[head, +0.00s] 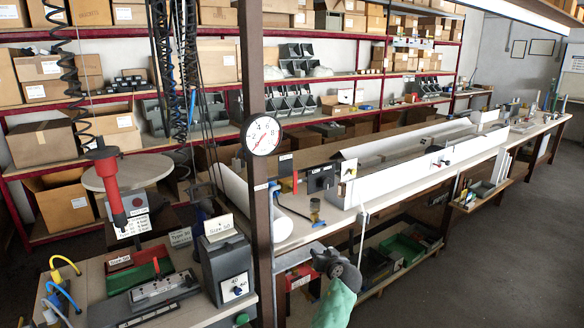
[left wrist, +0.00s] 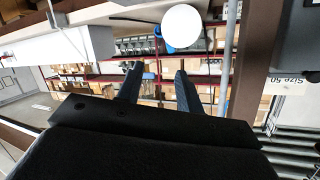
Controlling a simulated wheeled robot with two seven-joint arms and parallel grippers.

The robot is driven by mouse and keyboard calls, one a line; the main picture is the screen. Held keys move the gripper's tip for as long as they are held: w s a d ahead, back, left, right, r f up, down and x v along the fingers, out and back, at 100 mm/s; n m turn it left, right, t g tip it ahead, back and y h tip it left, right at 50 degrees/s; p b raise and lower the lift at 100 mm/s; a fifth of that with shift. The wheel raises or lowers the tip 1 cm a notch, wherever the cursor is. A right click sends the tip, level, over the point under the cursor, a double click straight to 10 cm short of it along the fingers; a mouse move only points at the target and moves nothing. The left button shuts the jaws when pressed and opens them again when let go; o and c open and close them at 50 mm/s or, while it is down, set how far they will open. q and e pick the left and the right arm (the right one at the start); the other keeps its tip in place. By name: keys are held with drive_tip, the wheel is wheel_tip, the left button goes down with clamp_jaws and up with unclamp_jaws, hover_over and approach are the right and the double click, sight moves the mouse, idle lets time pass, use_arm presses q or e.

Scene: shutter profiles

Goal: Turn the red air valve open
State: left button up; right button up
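A small red lever (head: 295,182), which looks like the red air valve, stands upright on the bench just right of the dark post, near a blue fitting (head: 274,188). My left gripper (head: 335,262), dark with a green sleeve behind it, is in front of the bench edge, lower and to the right of the lever, apart from it. In the left wrist view its two fingers (left wrist: 157,70) are spread with nothing between them. I cannot make out the red lever in that view. My right gripper is in neither view.
A dark post (head: 260,200) carries a round gauge (head: 263,136). A white roll (head: 285,224) and a brass-coloured fitting (head: 316,210) lie near the bench's front. A red screwdriver (head: 108,185) hangs at left. The floor (head: 480,265) at right is clear.

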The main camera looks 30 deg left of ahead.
use_arm(q)
drive_tip(key=w+a+r+n+y, duration=0.1)
drive_tip(key=a+r+n+y, duration=0.2)
drive_tip(key=r, duration=1.2)
drive_tip(key=n+g+y+p, duration=0.2)
drive_tip(key=n, duration=0.2)
approach(296, 174)
drive_tip(key=x, duration=0.4)
drive_tip(key=shift+w+a, duration=0.1)
drive_tip(key=shift+a, duration=0.1)
drive_tip(key=shift+w+a+r+g, duration=0.2)
drive_tip(key=shift+a+g, duration=0.1)
drive_tip(key=shift+a, duration=0.1)
drive_tip(key=shift+p+x, duration=0.8)
drive_tip(key=p+x, duration=0.2)
drive_tip(key=x, duration=0.2)
drive_tip(key=shift+a+p, duration=0.1)
drive_tip(key=shift+p, duration=0.25)
drive_tip(key=shift+w+a+f, duration=0.15)
drive_tip(key=shift+w+a, duration=0.1)
drive_tip(key=shift+a, duration=0.2)
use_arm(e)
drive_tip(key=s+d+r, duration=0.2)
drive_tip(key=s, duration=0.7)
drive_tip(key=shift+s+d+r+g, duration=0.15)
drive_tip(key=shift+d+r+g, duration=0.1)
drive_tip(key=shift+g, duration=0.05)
